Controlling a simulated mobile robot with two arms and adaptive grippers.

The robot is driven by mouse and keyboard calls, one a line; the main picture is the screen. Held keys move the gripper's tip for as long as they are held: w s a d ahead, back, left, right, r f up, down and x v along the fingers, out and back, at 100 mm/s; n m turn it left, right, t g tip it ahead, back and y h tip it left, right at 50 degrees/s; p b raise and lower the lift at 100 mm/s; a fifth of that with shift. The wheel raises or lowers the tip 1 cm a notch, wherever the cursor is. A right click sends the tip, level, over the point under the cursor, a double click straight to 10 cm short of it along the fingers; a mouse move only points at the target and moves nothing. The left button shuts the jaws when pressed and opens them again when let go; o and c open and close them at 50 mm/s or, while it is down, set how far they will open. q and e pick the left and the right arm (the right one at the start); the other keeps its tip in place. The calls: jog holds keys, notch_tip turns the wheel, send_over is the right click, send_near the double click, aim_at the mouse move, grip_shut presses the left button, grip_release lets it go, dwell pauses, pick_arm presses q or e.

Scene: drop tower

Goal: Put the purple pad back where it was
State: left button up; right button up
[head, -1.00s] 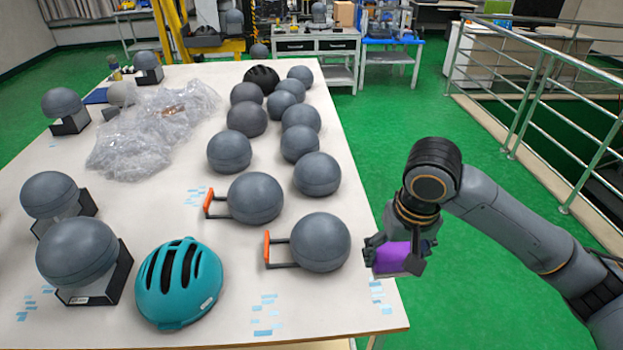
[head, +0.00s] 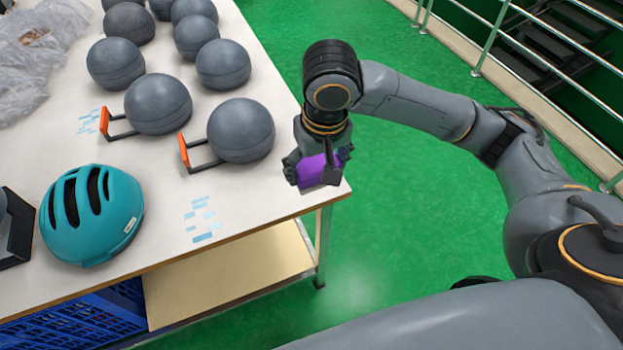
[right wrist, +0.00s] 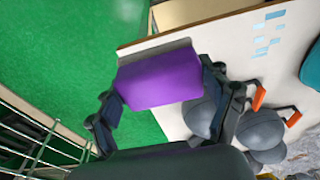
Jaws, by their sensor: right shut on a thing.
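The purple pad (head: 311,171) is a small purple block in the head view, at the right edge of the table near its front corner. My right gripper (head: 319,173) is shut on it. In the right wrist view the purple pad (right wrist: 160,80) sits between the two fingers, with the table edge behind it. Whether the pad touches the tabletop I cannot tell. My left gripper is not in view.
The pale table (head: 262,195) bears several grey domes (head: 241,131), two with orange-handled frames, a teal helmet (head: 92,215) and bubble wrap (head: 38,60). Blue tape marks (head: 203,222) lie near its front edge. Green floor and a metal railing (head: 487,45) are to the right.

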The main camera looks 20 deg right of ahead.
jog(key=shift+s+f, duration=0.2)
jog(key=shift+f, duration=0.6)
jog(key=shift+f+b, duration=0.15)
jog(key=shift+b, duration=0.2)
jog(key=w+d+f, duration=0.1)
jog(key=w+f, duration=0.2)
jog(key=w, duration=0.1)
jog(key=w+d+f, duration=0.2)
jog(key=w+f, duration=0.1)
jog(key=w, duration=0.1)
jog(key=w+d+f, duration=0.1)
jog(key=w+f, duration=0.2)
jog(key=w, duration=0.1)
jog(key=shift+d, duration=0.4)
jog(key=shift+w+f, duration=0.2)
jog(key=shift+w+d+f, duration=0.15)
jog(key=shift+f, duration=1.55)
jog(key=shift+f, duration=0.1)
jog(key=o, duration=1)
